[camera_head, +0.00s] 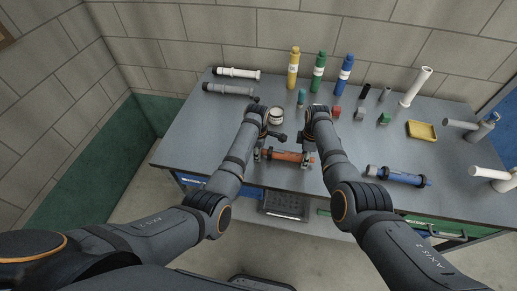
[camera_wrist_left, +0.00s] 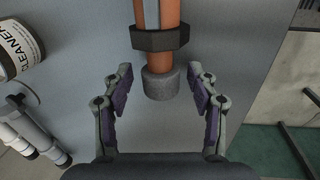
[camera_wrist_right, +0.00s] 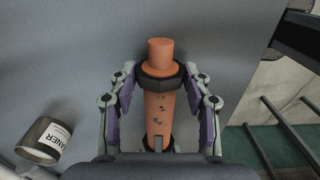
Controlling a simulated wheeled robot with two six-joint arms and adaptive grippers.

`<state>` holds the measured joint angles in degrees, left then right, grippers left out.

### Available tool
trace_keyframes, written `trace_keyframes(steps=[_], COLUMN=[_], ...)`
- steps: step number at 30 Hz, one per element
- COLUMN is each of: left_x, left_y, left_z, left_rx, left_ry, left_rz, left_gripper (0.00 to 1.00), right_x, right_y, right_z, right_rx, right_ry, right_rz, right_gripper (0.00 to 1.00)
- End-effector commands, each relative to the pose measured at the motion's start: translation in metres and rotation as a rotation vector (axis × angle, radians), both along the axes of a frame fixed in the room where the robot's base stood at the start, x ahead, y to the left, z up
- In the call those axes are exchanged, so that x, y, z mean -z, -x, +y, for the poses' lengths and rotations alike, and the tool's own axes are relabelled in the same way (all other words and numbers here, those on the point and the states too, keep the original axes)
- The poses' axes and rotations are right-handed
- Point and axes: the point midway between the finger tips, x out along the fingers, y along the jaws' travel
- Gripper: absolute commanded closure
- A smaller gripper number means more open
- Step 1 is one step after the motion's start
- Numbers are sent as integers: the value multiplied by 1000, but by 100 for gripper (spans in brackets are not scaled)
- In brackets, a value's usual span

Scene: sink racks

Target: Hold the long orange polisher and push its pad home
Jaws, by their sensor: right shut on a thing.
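The long orange polisher (camera_head: 286,156) lies near the front edge of the grey table, between my grippers. In the left wrist view its orange body (camera_wrist_left: 170,14) has a dark collar (camera_wrist_left: 160,38) and a grey pad (camera_wrist_left: 161,84) at the end. My left gripper (camera_wrist_left: 160,88) is open, its fingers on either side of the pad with gaps between; it also shows in the head view (camera_head: 258,154). My right gripper (camera_wrist_right: 166,88) is shut on the polisher's other end, by a dark collar (camera_wrist_right: 160,76) with an orange stub beyond. It also shows in the head view (camera_head: 305,160).
A labelled cleaner can (camera_head: 275,117) stands behind the polisher. A blue tool (camera_head: 398,176) lies to the right. Yellow (camera_head: 293,70), green (camera_head: 318,74) and blue (camera_head: 344,75) bottles stand at the back. White (camera_head: 237,72) and grey (camera_head: 229,90) tools lie back left. The table's left front is clear.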

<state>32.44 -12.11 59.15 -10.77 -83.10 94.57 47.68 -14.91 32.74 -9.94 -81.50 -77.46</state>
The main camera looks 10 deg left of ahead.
Motion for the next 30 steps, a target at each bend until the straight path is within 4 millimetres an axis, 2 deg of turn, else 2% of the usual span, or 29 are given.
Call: trace_keyframes(steps=[8, 11, 21, 25, 30], left_x=[-1, -9, -86, -107, -118], left_y=[0, 1, 12, 16, 18], left_z=[1, 1, 1, 1, 2], left_rx=[-1, -1, -1, 0, -1], left_ry=[-2, -2, 0, 0, -1], left_rz=[0, -2, -4, -3, 0], left_gripper=[38, 38, 38, 38, 38], right_x=[0, 0, 0, 0, 0], right_y=[-1, -1, -1, -1, -1], right_z=[-1, -2, -2, -2, -2], right_rx=[2, 2, 2, 2, 2], right_ry=[2, 2, 3, 3, 3], right_rz=[-1, -1, -1, -1, -1], right_gripper=[100, 100, 100, 100, 100])
